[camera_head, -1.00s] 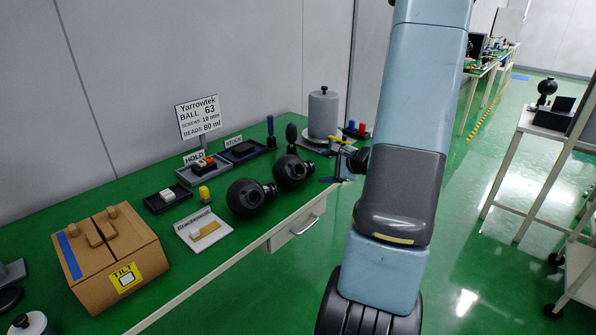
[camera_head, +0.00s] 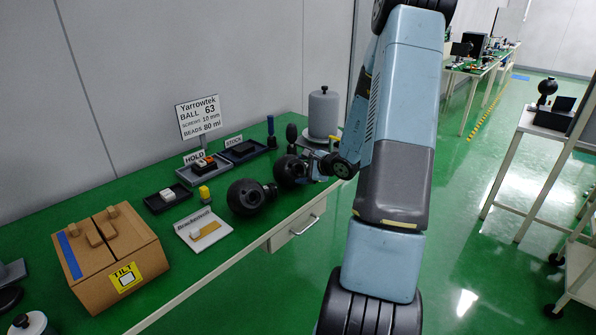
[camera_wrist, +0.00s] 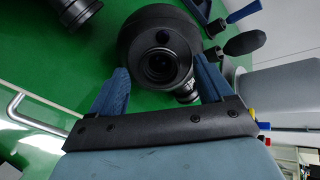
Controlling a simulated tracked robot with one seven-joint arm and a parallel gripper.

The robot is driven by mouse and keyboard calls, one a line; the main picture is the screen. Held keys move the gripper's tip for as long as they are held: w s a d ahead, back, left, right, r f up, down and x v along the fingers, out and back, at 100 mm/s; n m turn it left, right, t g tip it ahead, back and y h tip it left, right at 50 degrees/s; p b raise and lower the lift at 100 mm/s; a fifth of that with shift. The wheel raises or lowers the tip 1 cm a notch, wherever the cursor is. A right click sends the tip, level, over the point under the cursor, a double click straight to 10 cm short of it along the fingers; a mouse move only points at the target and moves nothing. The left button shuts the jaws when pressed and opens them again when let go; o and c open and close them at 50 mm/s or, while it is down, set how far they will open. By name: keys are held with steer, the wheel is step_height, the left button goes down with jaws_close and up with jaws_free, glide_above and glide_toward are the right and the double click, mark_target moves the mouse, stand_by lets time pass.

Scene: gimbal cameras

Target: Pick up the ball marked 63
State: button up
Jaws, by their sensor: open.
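Two black balls with short necks stand on the green bench in the head view: a left ball (camera_head: 246,198) and a right ball (camera_head: 288,170). No number is readable on either. My gripper (camera_wrist: 160,66) is open, with its blue fingers on either side of the near part of a black ball (camera_wrist: 135,40) in the wrist view. I cannot tell whether they touch it. In the head view my gripper (camera_head: 314,163) is at the right ball, partly covering it. A sign (camera_head: 199,117) reads Yarrowtek, BALL 63.
A cardboard box (camera_head: 140,248) marked TILT stands at the front left.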

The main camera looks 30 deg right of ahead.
steer(key=shift+w+f, duration=0.1)
steer(key=shift+w, duration=0.1)
steer(key=shift+c, duration=0.4)
jaws_close()
stand_by(0.4)
